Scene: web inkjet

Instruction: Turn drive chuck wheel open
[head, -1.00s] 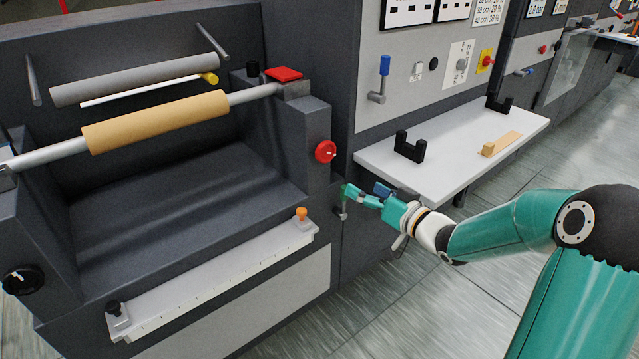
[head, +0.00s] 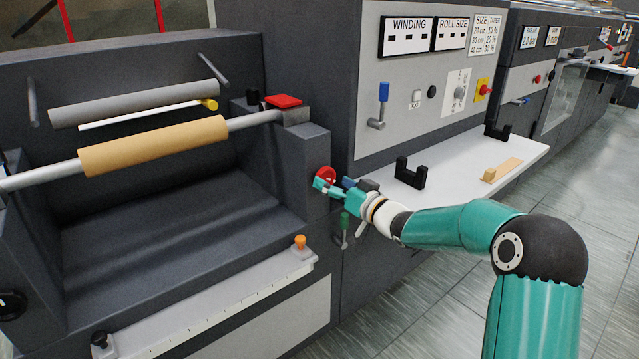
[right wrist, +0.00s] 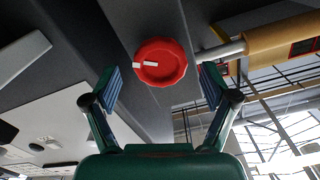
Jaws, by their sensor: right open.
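The drive chuck wheel is a red round knob (head: 325,173) on the right end block of the unwind stand, partly hidden by my right gripper in the head view. My right gripper (head: 320,187) is at the wheel's front. In the right wrist view the red wheel (right wrist: 174,72) shows whole, with a white mark on its face left of centre. It lies between and just beyond the open, empty fingers of my right gripper (right wrist: 160,88). I cannot tell whether a finger touches it. My left gripper is not in view.
A tan roll (head: 150,147) sits on a shaft left of the wheel. A green-handled lever (head: 345,222) stands just below my gripper. A white shelf (head: 455,160) with black cradles is to the right. A black knob (head: 10,306) is at far left.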

